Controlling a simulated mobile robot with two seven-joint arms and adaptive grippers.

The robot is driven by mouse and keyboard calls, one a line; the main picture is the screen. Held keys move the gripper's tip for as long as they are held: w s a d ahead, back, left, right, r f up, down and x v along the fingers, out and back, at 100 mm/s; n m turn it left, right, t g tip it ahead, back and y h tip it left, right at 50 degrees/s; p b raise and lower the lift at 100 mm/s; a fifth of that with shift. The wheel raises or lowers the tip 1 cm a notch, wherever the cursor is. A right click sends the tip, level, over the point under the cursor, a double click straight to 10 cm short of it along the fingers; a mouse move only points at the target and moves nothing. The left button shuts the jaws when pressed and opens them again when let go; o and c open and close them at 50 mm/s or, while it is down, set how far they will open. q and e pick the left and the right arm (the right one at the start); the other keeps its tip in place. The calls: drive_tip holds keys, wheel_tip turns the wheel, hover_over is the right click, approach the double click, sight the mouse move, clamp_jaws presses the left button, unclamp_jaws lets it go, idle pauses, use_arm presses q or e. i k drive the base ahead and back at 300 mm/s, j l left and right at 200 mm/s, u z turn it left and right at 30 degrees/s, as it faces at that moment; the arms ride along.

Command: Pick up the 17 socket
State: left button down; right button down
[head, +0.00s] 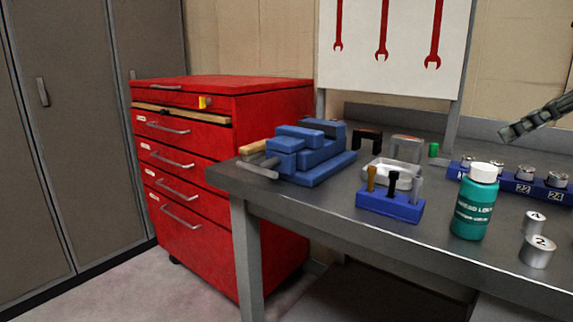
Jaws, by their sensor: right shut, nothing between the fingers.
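A blue socket rail (510,184) lies on the workbench at the right, holding several metal sockets. The labels 22 and 24 can be read under the two right-hand sockets (525,174) and (557,180). The sockets at the rail's left end (467,161) stand partly behind a green bottle, and their labels are hidden or too small to read. I cannot tell which one is the 17 socket. My right gripper (506,136) comes in from the right edge, shut and empty, above and behind the rail, apart from the sockets. My left gripper is not in view.
The green bottle (474,208) with a white cap stands before the rail. Two metal cylinders (534,222) and (538,251) stand at the right. A blue holder (389,206), a metal tray (393,172) and a blue vise (309,153) are left. A red cabinet (270,120) stands beside the bench.

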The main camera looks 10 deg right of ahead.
sight(467, 160)
drive_tip(key=k+j, duration=0.5)
drive_tip(key=j, duration=0.2)
drive_tip(key=k+j, duration=0.2)
drive_tip(key=j, duration=0.2)
